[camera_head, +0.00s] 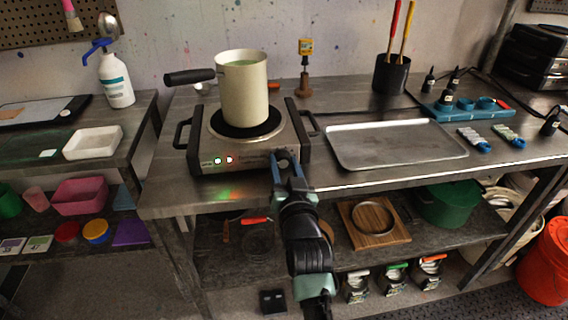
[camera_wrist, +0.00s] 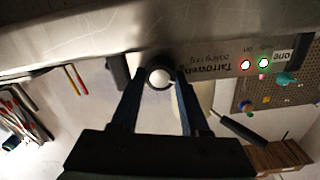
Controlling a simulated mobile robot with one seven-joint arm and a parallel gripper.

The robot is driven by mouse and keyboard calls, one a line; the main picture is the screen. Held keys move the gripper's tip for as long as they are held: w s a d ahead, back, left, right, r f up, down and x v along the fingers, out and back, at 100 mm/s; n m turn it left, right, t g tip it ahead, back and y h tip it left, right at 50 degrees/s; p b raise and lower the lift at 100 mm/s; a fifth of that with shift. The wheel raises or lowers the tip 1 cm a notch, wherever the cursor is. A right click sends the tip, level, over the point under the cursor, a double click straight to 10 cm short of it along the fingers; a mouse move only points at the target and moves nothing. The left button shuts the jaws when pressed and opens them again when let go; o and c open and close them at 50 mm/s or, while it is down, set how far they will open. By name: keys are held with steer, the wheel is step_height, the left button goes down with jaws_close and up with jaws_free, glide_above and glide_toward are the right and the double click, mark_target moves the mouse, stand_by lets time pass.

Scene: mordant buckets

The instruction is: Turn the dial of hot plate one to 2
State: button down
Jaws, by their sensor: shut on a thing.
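The hot plate (camera_head: 208,160) stands on the steel bench, with a green and a red light lit on its front panel. In the wrist view its panel (camera_wrist: 222,68) shows upside down, with the word "one" beside the lights. Its dial (camera_head: 284,157) is at the right of the front panel. My gripper (camera_head: 287,172) reaches up from the front and is shut on the dial. In the wrist view the dial (camera_wrist: 159,77) sits between the fingertips of my gripper (camera_wrist: 160,82). The dial's markings cannot be read. A cream pot (camera_head: 243,95) with green contents stands on the plate.
The pot's dark handle (camera_head: 190,76) sticks out to the left. A metal tray (camera_head: 395,145) lies right of the hot plate. A wooden stand with a yellow top (camera_head: 305,50) is behind. A lower shelf holds a wooden board (camera_head: 373,238) near my arm.

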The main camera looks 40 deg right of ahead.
steer(key=m+p, duration=0.1)
steer(key=m, duration=0.3)
steer(key=shift+m, duration=0.3)
steer(key=shift+d+f+m+p, duration=0.1)
steer(key=shift+m+p, duration=0.45)
steer(key=shift+m, duration=1.75)
steer(key=shift+c, duration=2)
jaws_free()
steer(key=shift+s, duration=0.15)
steer(key=p+v, duration=0.2)
steer(key=v, duration=1)
steer(key=shift+s, duration=0.4)
